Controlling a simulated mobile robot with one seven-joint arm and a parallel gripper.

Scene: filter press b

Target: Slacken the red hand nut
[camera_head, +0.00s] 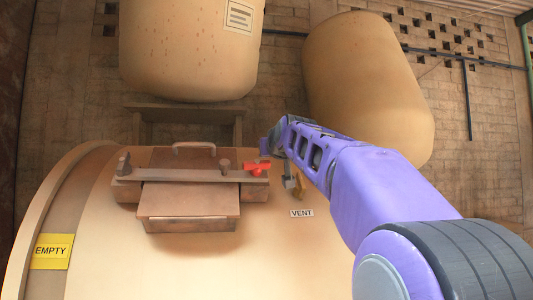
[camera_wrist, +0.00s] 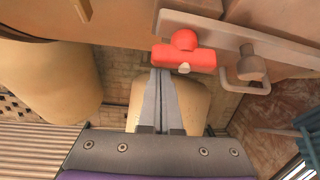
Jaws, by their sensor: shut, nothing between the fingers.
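The red hand nut (camera_head: 257,168) sits at the right end of a brown bar (camera_head: 190,188) across a hatch on a cream tank. It is a short red cross-bar with a round hub. It also shows in the wrist view (camera_wrist: 184,54), on the edge of the bar. My gripper (camera_wrist: 160,72) is shut and empty. Its fingertips are just below the nut in the wrist view; I cannot tell whether they touch it. In the head view my arm reaches in from the right and its end is beside the nut, with the fingers hard to make out.
The hatch lid (camera_head: 188,205) has a handle (camera_head: 194,146) behind the bar and dark knobs on it. A vent valve (camera_head: 293,184) stands right of the nut, above a VENT label (camera_head: 302,213). An EMPTY sign (camera_head: 52,251) is at left. Large cream vessels stand behind.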

